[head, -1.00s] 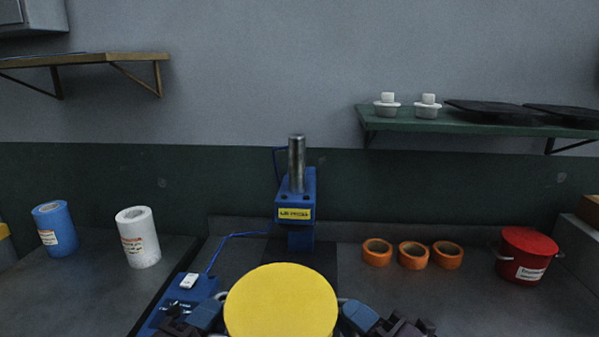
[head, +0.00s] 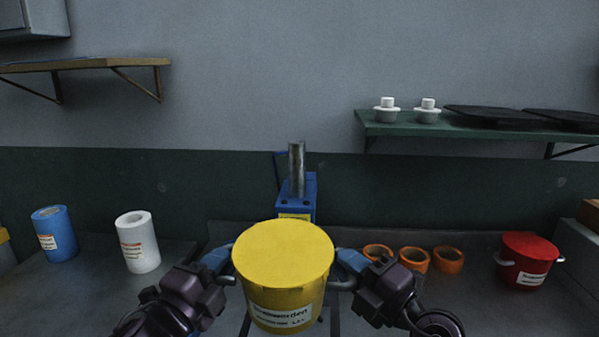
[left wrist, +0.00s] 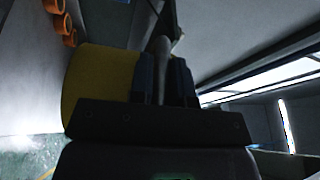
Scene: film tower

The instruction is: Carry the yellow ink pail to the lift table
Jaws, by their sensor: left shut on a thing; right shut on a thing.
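The yellow ink pail (head: 283,270) with its yellow lid and white label is held upright in the air at the middle of the head view. My left gripper (head: 222,268) is shut on the grey handle at the pail's left side. My right gripper (head: 346,270) is shut on the handle at its right side. In the left wrist view the pail (left wrist: 85,85) shows beside the fingers of my left gripper (left wrist: 163,80). The blue lift press (head: 297,190) with its metal column stands behind the pail. The pail hides its lower part, and I cannot make out the table surface.
Several orange rolls (head: 412,260) and a red pail (head: 527,260) stand on the right counter. A blue roll (head: 54,235) and a white roll (head: 137,242) stand on the left. A green shelf (head: 480,130) and a wooden shelf (head: 80,66) hang on the wall.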

